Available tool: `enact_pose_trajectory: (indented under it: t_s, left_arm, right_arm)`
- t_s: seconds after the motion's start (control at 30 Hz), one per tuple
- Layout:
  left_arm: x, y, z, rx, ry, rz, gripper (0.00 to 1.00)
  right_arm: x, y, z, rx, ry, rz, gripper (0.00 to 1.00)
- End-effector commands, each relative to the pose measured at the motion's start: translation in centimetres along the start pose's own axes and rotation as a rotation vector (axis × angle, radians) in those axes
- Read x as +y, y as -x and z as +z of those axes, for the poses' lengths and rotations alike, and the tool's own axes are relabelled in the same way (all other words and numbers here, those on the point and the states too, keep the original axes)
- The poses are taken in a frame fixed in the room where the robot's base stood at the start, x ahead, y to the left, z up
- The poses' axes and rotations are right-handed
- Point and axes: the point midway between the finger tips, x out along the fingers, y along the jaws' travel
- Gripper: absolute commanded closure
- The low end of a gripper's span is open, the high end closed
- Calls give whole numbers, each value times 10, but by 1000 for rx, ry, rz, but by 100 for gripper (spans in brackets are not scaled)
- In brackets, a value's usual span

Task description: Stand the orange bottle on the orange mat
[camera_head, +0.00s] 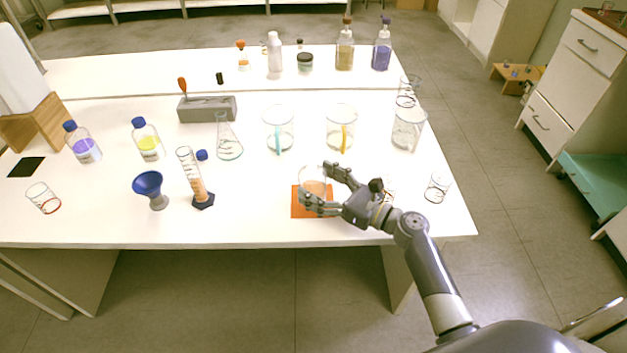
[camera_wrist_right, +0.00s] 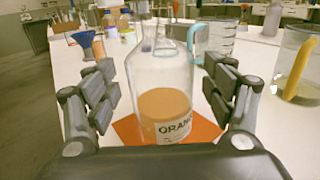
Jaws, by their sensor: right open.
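The orange bottle, a clear glass bottle with orange contents and a label reading "ORAN...", stands upright on the orange mat (camera_head: 311,212) near the table's front edge. In the right wrist view the bottle (camera_wrist_right: 164,100) is between the fingers, and the mat (camera_wrist_right: 205,131) shows around its base. My right gripper (camera_head: 322,189) is open around the bottle, with a finger on each side; in the wrist view the fingers (camera_wrist_right: 160,95) look apart from the glass. The gripper partly hides the bottle (camera_head: 313,181) in the head view. My left gripper is not in view.
A blue funnel (camera_head: 149,187) and a measuring cylinder (camera_head: 193,176) stand to the left. A small beaker (camera_head: 437,187) is at the right. The table front between cylinder and mat is clear.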

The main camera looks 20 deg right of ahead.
Motion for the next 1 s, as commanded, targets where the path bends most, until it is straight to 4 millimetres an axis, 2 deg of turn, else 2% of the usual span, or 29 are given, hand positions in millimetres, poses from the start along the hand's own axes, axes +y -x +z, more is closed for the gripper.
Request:
enact_pose_trajectory:
  t_s: [0.2, 0.43, 0.63, 1.0]
  left_arm:
    - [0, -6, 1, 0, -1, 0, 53]
    - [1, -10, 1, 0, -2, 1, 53]
    - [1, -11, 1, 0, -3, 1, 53]
    - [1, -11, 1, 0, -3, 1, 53]
  right_arm:
    - [0, 49, -2, 4, 2, -1, 23]
    - [0, 90, -2, 2, 1, 0, 23]
    - [0, 104, 0, -1, 2, 0, 23]
    - [0, 104, 1, -1, 2, 0, 23]
